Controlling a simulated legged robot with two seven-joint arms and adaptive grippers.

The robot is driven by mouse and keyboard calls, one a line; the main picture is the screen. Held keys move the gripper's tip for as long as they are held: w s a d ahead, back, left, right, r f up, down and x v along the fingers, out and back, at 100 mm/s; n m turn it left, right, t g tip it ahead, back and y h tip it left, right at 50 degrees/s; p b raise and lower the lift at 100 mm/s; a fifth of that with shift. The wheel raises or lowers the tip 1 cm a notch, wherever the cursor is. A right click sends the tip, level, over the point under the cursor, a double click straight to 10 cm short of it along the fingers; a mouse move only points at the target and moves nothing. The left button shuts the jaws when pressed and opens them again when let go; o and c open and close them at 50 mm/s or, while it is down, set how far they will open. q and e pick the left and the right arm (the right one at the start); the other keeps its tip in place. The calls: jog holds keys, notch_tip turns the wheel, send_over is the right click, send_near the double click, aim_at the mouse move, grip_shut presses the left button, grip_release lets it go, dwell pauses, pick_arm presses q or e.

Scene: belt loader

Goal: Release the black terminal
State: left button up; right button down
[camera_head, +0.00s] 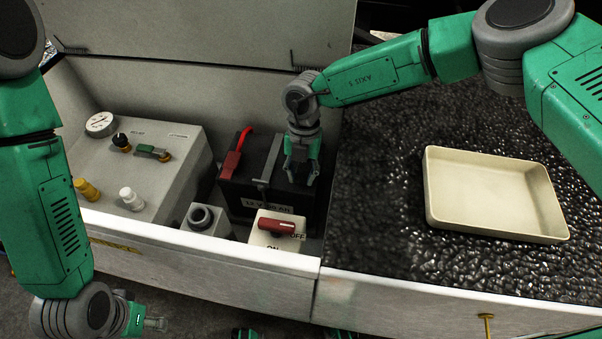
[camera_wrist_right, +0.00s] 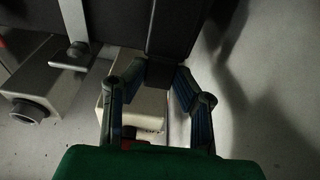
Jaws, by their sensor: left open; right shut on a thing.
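The battery (camera_head: 240,201) is a black box in the open bay of the grey loader, with a printed label on its front. A red terminal (camera_head: 230,164) with a red cable is at its left. My right gripper (camera_head: 298,173) reaches down over the battery's right side. In the right wrist view, its fingers (camera_wrist_right: 167,76) close on the black terminal (camera_wrist_right: 173,32), a dark block. In the head view the gripper mostly hides this terminal. My left gripper (camera_head: 156,323) is open and empty, low at the left, outside the bay's front wall.
A grey panel (camera_head: 180,186) with gauge and knobs fills the bay's left. A red switch handle (camera_head: 277,226) on a white box and a grey socket (camera_head: 201,217) stand before the battery. An empty cream tray (camera_head: 436,214) lies on the bumpy black surface at right.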

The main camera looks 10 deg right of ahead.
aim_at(301, 179)
jog(key=shift+w+r+g, duration=0.2)
jog(key=shift+r+g, duration=0.05)
jog(key=shift+g, duration=0.15)
jog(key=shift+w+d+r+g+y+b, duration=0.1)
jog(key=shift+w+r+g+y+b, duration=0.2)
jog(key=shift+g+b, duration=0.3)
jog(key=shift+w+d+r+g+y+b, duration=0.15)
jog(key=shift+w+r+g+y+b, duration=0.25)
jog(key=shift+g+b, duration=0.65)
jog(key=shift+w+r, duration=0.15)
jog(key=shift+r, duration=0.05)
jog(key=shift+d, duration=0.1)
